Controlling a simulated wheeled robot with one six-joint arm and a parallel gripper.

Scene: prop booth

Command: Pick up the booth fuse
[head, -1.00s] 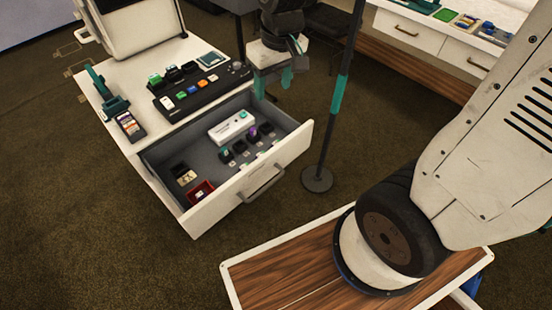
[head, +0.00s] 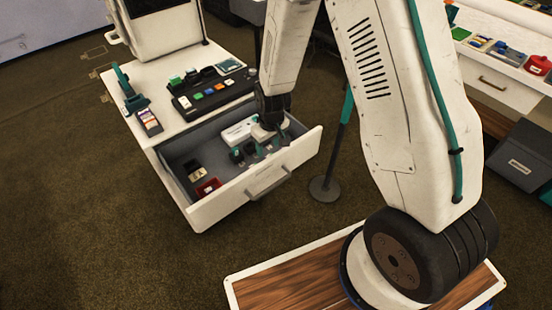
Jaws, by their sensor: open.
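My gripper (head: 268,141) is open, with teal fingers pointing down at the right part of the open drawer (head: 240,207). It is over or among a row of small dark pieces (head: 237,157) with coloured tops. The gripper hides some of these pieces. I cannot tell which of them is the booth fuse, or whether the fingers touch one. A white box (head: 235,132) lies just behind the row, partly covered by the gripper. A red open box (head: 208,187) and a dark item with a pale label (head: 194,172) lie at the drawer's left.
The white cabinet top (head: 165,128) above the drawer carries a black button panel (head: 212,95), a labelled handheld device (head: 149,122) and a teal stand (head: 130,92). The drawer's left floor has free room.

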